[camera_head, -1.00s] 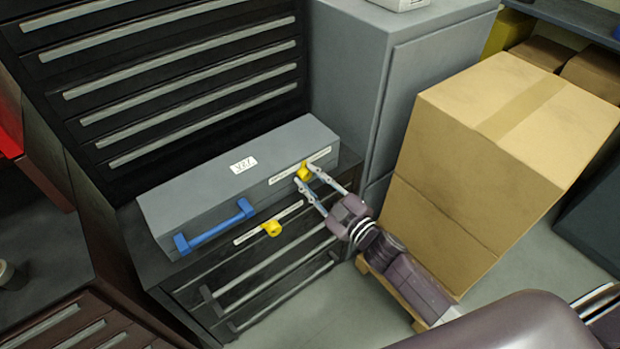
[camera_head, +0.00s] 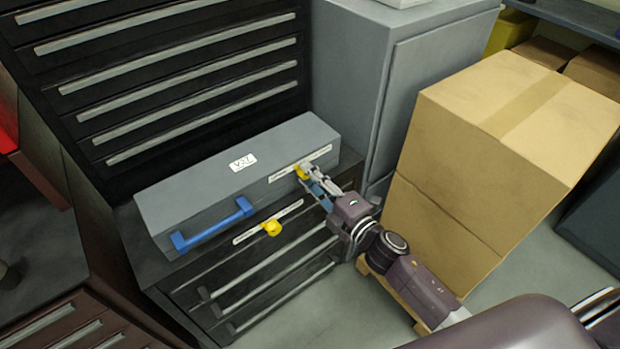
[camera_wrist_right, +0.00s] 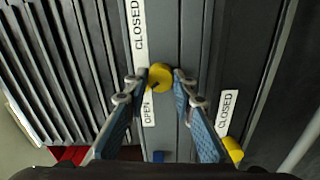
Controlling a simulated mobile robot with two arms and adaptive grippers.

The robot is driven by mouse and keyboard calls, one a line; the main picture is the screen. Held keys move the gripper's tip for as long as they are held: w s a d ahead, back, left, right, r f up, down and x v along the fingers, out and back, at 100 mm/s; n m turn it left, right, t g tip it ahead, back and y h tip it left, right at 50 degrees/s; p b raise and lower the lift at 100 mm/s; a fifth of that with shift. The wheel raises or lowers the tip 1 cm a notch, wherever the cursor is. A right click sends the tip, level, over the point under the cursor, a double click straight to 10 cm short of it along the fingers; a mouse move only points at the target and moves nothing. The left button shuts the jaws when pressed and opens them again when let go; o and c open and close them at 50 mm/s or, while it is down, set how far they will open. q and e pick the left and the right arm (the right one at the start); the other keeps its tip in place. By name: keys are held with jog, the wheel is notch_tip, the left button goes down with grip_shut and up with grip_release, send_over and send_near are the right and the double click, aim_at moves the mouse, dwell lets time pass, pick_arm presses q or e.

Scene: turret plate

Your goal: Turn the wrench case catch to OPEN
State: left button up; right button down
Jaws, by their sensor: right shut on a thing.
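The grey wrench case (camera_head: 215,185) lies on top of a dark drawer cabinet, with a blue handle (camera_head: 213,226) on its front. Its yellow catch (camera_head: 301,172) is at the right end of the front, partly hidden by my right gripper (camera_head: 306,176). In the right wrist view the catch (camera_wrist_right: 160,76) sits between the two blue-padded fingertips (camera_wrist_right: 158,80), which are shut on it. White labels beside it read CLOSED (camera_wrist_right: 138,30) and OPEN (camera_wrist_right: 148,110). A dark mark on the catch faces the lower left, towards OPEN. My left gripper is out of view.
A second yellow catch (camera_head: 271,228) with its own label is on the drawer cabinet (camera_head: 262,268) below the case. A tall grey cabinet (camera_head: 415,85) and a large cardboard box (camera_head: 500,160) on a pallet stand close to my right arm.

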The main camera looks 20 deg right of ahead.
jog(key=shift+n, duration=0.7)
jog(key=c, duration=1.6)
grip_release()
jog(key=v, duration=1.2)
